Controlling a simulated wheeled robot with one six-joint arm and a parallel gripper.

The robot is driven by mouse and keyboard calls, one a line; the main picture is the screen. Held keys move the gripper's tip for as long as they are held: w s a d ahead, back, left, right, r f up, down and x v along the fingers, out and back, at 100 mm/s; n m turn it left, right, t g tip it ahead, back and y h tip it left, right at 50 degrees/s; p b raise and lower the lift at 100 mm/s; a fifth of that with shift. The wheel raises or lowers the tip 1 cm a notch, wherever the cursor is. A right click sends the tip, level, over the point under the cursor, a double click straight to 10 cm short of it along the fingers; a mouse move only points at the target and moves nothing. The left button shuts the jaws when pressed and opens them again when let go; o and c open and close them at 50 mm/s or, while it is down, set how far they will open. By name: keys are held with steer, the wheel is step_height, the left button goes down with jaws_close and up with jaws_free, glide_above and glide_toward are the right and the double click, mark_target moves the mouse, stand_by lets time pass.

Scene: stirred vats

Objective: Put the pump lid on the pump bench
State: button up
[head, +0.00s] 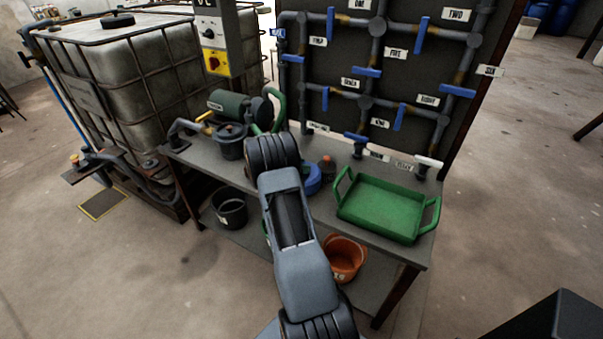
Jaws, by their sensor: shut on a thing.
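The pump bench (330,217) is a grey-topped table with a lower shelf. On its left end stands a pump with a green motor (238,107) and a dark round pot (231,148). The pot's top looks dark; I cannot tell whether a lid sits on it. I cannot make out the pump lid separately anywhere. My arm reaches up across the middle of the bench. Its end link hides my gripper and whatever is at it, beside the pump.
A green tray (383,209) fills the bench's right part. A blue round thing (313,180) and a dark bottle (328,167) stand by my arm. A pipe panel (375,70) rises behind. A black bucket (229,209) and an orange bucket (344,258) are below.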

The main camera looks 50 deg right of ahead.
steer(key=shift+f, duration=1.5)
steer(key=shift+f, duration=0.15)
steer(key=o, duration=1)
steer(key=shift+c, duration=0.2)
